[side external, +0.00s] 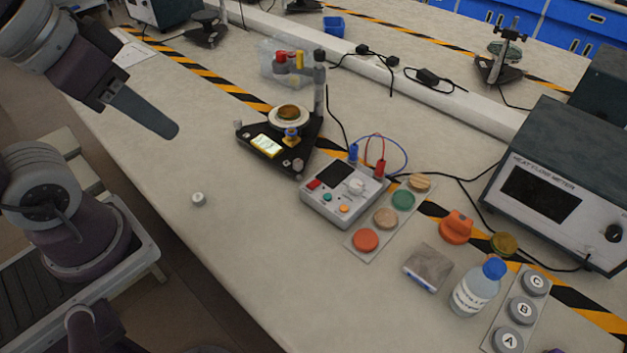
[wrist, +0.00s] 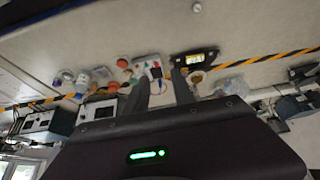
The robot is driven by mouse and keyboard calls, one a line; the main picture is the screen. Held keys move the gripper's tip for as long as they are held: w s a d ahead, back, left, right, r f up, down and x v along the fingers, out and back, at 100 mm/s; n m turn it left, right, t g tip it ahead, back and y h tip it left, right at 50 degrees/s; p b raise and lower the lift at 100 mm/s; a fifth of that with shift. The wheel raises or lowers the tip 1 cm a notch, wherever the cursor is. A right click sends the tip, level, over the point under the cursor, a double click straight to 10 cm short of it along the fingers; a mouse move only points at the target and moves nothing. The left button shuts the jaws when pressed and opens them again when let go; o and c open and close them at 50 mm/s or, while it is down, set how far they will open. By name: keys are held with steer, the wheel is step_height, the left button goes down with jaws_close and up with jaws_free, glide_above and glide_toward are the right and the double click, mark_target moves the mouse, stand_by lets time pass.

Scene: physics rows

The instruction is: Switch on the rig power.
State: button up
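A small white and grey power box (side external: 343,192) stands mid-bench in the side view, with a dark screen, a red switch (side external: 313,184), a pale knob and small coloured buttons. Blue and red leads rise from its back. It also shows in the wrist view (wrist: 151,66), beyond my fingers. The black triangular rig (side external: 265,163) stands left of the box, with a lit yellow display and a round sample on top. My gripper (wrist: 160,79) is open and empty, its two fingers apart. In the side view my gripper (side external: 172,132) hangs above the bench's left side, well away from the box.
A pad strip with coloured discs (side external: 361,248) lies right of the box. An orange part (side external: 456,227), a bottle (side external: 474,289) and a heat flow meter (side external: 556,190) stand farther right. A small white cylinder (side external: 198,199) sits on the otherwise clear front bench.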

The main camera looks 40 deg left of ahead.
steer(key=w+n, duration=0.1)
steer(key=w, duration=0.2)
steer(key=w+r+n+g, duration=0.1)
steer(key=w+n, duration=0.1)
steer(key=w, duration=0.1)
steer(key=w+n+g, duration=0.1)
steer(key=w+n, duration=0.1)
steer(key=w, duration=0.1)
steer(key=shift+d+r, duration=0.25)
steer(key=shift+d, duration=0.15)
jaws_close()
steer(key=w+d+f+n+g, duration=0.2)
steer(key=w+f+n+g, duration=0.3)
steer(key=w+f+n, duration=0.7)
steer(key=w+f, duration=0.3)
steer(key=w, duration=0.2)
steer(key=shift+w+d+f+n, duration=0.2)
steer(key=shift+w+d+n, duration=0.15)
steer(key=shift+w+n, duration=0.05)
